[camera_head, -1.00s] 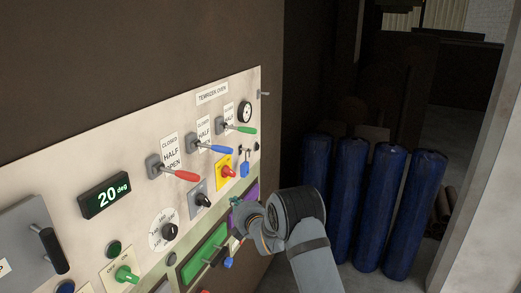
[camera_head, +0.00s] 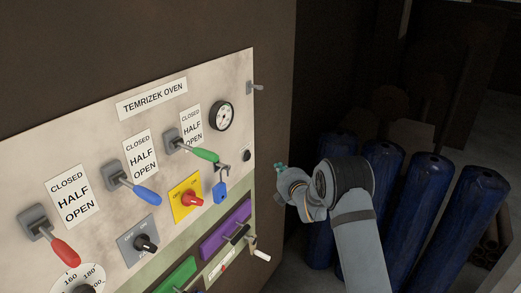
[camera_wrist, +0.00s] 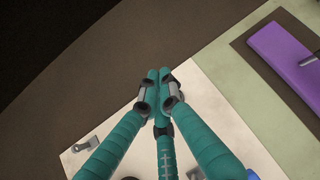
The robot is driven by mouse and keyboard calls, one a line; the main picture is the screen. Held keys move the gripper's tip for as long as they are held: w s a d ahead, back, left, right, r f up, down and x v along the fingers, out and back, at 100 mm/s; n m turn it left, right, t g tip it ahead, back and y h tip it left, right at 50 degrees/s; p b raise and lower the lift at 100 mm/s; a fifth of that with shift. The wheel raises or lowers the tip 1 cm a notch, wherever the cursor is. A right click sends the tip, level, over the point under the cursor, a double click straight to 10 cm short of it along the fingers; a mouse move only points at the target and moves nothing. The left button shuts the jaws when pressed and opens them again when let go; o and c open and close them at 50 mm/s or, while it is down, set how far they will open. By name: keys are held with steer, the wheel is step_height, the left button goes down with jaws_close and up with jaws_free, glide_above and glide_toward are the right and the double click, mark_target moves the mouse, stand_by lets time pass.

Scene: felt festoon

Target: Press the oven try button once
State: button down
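The oven panel (camera_head: 70,145) is a pale, worn board labelled TEMRIZEK OVEN. No button labelled as the try button can be read. A small black round knob or button (camera_head: 247,156) sits near the panel's right edge, below the gauge. My gripper (camera_head: 280,167) is right of the panel edge in the head view, apart from the panel as far as I can tell. In the wrist view its teal fingers (camera_wrist: 158,76) are drawn together at the tips with nothing between them. The panel also shows beneath the fingers in the wrist view (camera_wrist: 215,105).
Red (camera_head: 64,250), blue (camera_head: 146,194) and green (camera_head: 206,155) levers stick out from the panel. A red knob on a yellow plate (camera_head: 192,198), a blue padlock (camera_head: 220,192) and a purple block (camera_head: 222,232) sit nearby. Several blue cylinders (camera_head: 413,200) stand at right.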

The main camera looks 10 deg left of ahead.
mark_target(247, 156)
steer(key=shift+s+a+r, duration=0.15)
steer(key=shift+s, duration=0.2)
steer(key=shift+w, duration=0.1)
steer(key=w+a+p, duration=0.1)
steer(key=w+a, duration=0.3)
steer(key=a, duration=0.3)
steer(key=shift+a, duration=0.4)
steer(key=shift+a, duration=0.1)
stand_by(1.3)
steer(key=shift+w+a+b, duration=0.15)
steer(key=shift+a+b, duration=0.15)
steer(key=shift+b, duration=0.1)
